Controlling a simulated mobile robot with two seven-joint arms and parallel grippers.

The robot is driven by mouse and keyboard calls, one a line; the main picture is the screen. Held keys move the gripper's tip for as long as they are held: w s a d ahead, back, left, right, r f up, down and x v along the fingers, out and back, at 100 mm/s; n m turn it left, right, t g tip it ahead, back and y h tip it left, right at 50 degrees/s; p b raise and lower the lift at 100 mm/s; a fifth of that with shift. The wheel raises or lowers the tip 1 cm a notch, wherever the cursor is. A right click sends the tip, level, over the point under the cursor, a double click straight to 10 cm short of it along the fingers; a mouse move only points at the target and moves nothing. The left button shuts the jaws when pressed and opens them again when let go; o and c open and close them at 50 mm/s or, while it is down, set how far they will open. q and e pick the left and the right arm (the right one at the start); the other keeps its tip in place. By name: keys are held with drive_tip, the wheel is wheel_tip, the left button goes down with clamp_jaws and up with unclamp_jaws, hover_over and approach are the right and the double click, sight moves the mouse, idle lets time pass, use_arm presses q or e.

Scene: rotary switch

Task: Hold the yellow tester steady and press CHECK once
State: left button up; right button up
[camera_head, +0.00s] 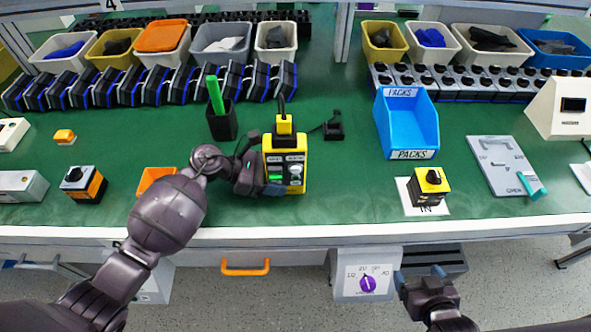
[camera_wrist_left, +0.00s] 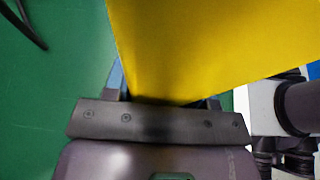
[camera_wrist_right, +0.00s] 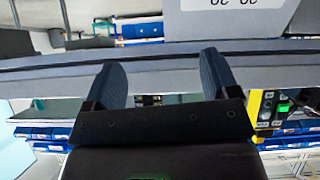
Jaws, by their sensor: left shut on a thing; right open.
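The yellow tester (camera_head: 284,149) stands on the green table, a little left of the middle. Its front has dark label strips, a lit green spot at lower left and a pale round button (camera_head: 295,170) at right; the label text is too small to read. My left gripper (camera_head: 272,185) is shut on the tester at its lower left. In the left wrist view the tester's yellow side (camera_wrist_left: 210,45) fills the space between the fingers. My right gripper (camera_head: 420,274) is open and empty in front of the table edge, low and to the right. Its fingers also show apart in the right wrist view (camera_wrist_right: 168,80).
A dark pen cup (camera_head: 222,124) is left of the tester. The table's front edge (camera_head: 330,231) lies between my right gripper and the tabletop.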

drive_tip(key=shift+a, duration=0.15)
drive_tip(key=c, duration=1.2)
clamp_jaws()
drive_tip(key=shift+s+d, duration=0.1)
drive_tip(key=shift+d, duration=0.1)
drive_tip(key=shift+a, duration=0.15)
